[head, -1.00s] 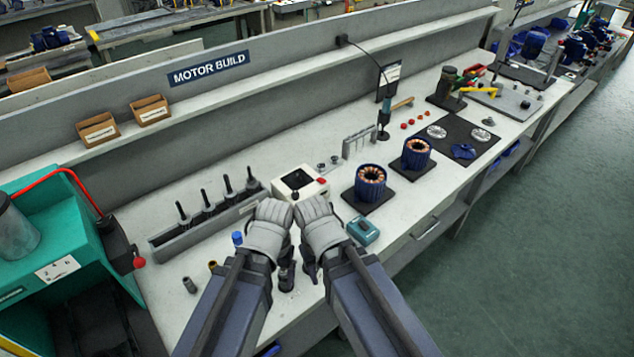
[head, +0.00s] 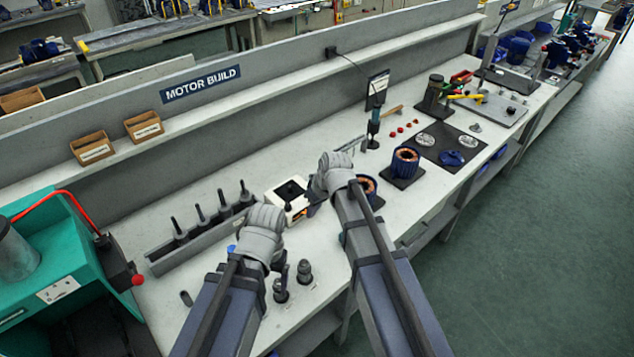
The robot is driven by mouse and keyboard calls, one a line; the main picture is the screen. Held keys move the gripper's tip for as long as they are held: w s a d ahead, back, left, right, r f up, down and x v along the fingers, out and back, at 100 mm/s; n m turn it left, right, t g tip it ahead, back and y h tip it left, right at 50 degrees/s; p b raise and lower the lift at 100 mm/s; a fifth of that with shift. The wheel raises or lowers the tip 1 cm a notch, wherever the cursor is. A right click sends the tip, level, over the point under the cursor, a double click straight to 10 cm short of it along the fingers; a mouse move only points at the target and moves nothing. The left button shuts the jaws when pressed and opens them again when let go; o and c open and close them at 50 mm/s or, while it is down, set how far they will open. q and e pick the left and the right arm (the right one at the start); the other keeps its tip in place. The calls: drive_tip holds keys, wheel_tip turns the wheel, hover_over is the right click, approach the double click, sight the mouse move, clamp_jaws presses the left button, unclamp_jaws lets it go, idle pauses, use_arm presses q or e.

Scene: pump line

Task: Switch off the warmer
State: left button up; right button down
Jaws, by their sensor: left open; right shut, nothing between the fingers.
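The warmer appears to be the small white box with a black top (head: 274,200) in the middle of the bench. Its right side, where a red switch showed earlier, is now hidden behind my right gripper. My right gripper (head: 313,208) is shut and empty, its fingers close against the right side of the box in the picture; I cannot tell if they touch it. My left gripper (head: 279,269) is open and empty, lower left of the box and apart from it, with its fingers partly hidden by its wrist.
A grey rack of upright tools (head: 200,240) stands left of the box. Dark sockets (head: 304,272) stand near my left gripper. Blue motor stators (head: 405,165) on dark pads stand to the right. A teal machine (head: 70,240) is at the far left.

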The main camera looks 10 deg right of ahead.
use_arm(q)
wheel_tip(320, 180, up, 2)
drive_tip(key=shift+r+p, duration=0.15)
drive_tip(key=shift+p, duration=0.6)
use_arm(e)
drive_tip(key=w+d+r+t, duration=0.1)
drive_tip(key=w+d+r, duration=0.1)
drive_tip(key=w, duration=0.4)
drive_tip(key=w+d+r+t+y, duration=0.1)
drive_tip(key=w+d+r, duration=0.2)
drive_tip(key=w, duration=0.3)
drive_tip(key=shift+w+d+n+t, duration=0.4)
drive_tip(key=shift+d, duration=0.3)
drive_tip(key=shift+f, duration=0.1)
drive_tip(key=b+x, duration=0.8)
drive_tip(key=x, duration=0.2)
use_arm(q)
wheel_tip(320, 180, down, 12)
drive_tip(key=b, duration=0.3)
drive_tip(key=shift+r+b, duration=0.2)
drive_tip(key=shift+b, duration=0.1)
use_arm(e)
drive_tip(key=f, duration=0.3)
drive_tip(key=shift+s, duration=0.25)
use_arm(q)
drive_tip(key=shift+f+b, duration=0.35)
use_arm(e)
drive_tip(key=shift+d+f, duration=0.15)
drive_tip(key=shift+f, duration=0.25)
drive_tip(key=shift+s, duration=0.1)
